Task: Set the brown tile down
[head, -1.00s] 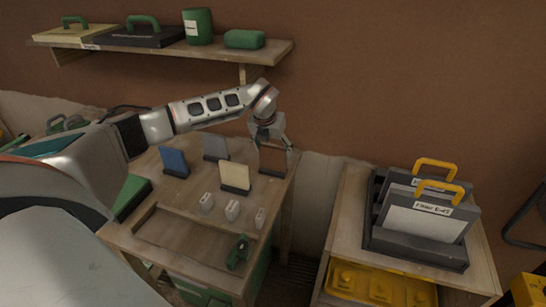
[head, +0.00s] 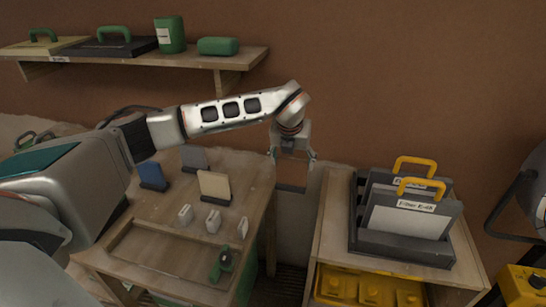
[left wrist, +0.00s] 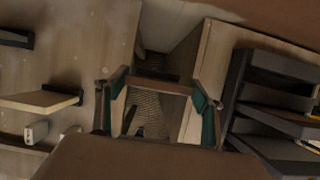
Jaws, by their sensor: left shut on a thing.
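My left gripper (head: 292,158) points down and is shut on the brown tile (head: 291,174). The tile is nearly the colour of the wall behind it, so its outline is hard to make out; a dark lower edge shows. It hangs in front of the gap between the two tables, clear of both tops as far as I can tell. In the left wrist view the fingers (left wrist: 160,103) frame the gap, with floor visible below. My right gripper is not in view.
The left table (head: 249,190) carries blue (head: 151,173), grey (head: 194,157) and cream (head: 214,185) tiles, small white blocks and a shallow tray (head: 165,250). The right table (head: 335,215) holds a dark rack (head: 400,243) with yellow-handled cases. Its front left strip is bare.

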